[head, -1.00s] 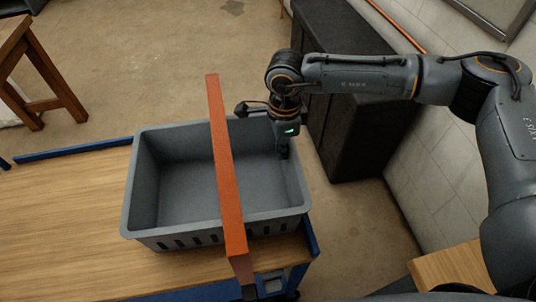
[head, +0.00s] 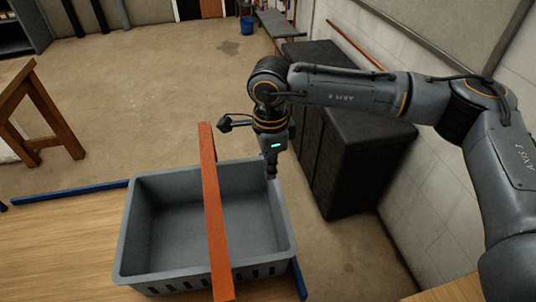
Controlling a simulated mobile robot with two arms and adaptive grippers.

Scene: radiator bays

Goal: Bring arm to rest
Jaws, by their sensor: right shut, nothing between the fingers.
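My right arm (head: 345,90) comes in from the right in the head view and reaches out over the floor. Its gripper (head: 271,174) points down at the far right corner of a grey crate and is shut, with nothing in it. I cannot tell whether the fingertips touch the crate's rim. My left gripper is not in view.
The grey crate (head: 137,235) stands on a wooden table (head: 60,245) with blue edging. An orange bar (head: 212,205) crosses above or over the crate. A dark cabinet (head: 350,160) stands behind my right arm by the wall. Open floor (head: 150,100) lies beyond the table.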

